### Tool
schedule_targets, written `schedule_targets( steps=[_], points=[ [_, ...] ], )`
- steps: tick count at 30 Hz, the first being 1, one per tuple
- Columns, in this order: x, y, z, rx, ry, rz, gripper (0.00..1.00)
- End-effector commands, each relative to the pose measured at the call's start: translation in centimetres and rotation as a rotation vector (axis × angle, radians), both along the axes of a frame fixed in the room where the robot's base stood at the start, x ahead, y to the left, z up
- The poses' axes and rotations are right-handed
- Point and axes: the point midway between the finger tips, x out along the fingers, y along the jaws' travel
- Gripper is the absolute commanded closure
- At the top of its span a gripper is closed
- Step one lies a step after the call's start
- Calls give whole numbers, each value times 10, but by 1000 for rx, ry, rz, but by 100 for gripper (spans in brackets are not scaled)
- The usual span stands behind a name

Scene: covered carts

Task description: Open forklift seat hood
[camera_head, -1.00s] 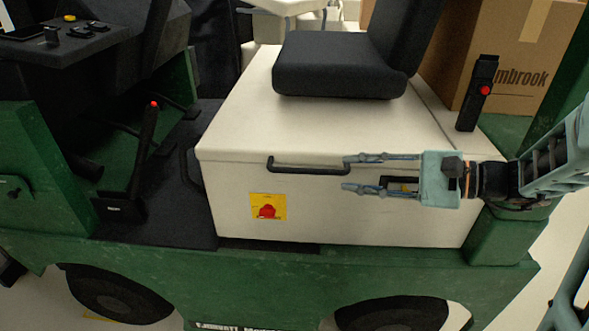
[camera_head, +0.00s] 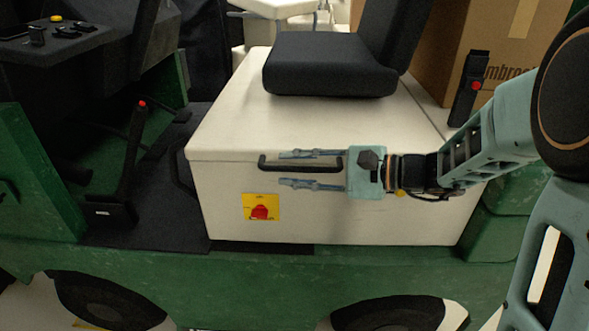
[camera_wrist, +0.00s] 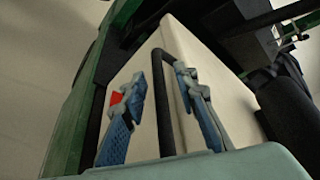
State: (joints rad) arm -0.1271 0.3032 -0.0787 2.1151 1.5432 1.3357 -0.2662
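The forklift seat hood (camera_head: 240,120) is a cream box lid with a black seat (camera_head: 325,65) on top, and it looks closed. A black bar handle (camera_head: 268,166) is on its front face near the top edge. My gripper (camera_head: 281,168) is open at the front of the hood, one finger level with the handle's top and the other below it. In the wrist view the handle (camera_wrist: 163,105) runs between the two spread fingers (camera_wrist: 157,90). I cannot see either finger pressing on it.
A yellow label with a red switch (camera_head: 262,208) is on the box's front, below the handle. A black lever with a red button (camera_head: 130,150) stands at left. A cardboard box (camera_head: 495,50) and another black lever (camera_head: 467,90) are at the back right.

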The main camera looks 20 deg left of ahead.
Motion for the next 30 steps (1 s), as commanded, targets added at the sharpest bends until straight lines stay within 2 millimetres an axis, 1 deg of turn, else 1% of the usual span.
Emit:
schedule_targets(
  steps=[4,5,9,12,25,28,30],
  points=[
    [0,0,0,0,0,0,73],
    [0,0,0,0,0,0,75],
    [0,0,0,0,0,0,90],
    [0,0,0,0,0,0,100],
    [0,-1,2,0,1,0,100],
    [0,0,8,0,4,0,100],
    [1,0,16,0,9,-1,100]
  ],
)
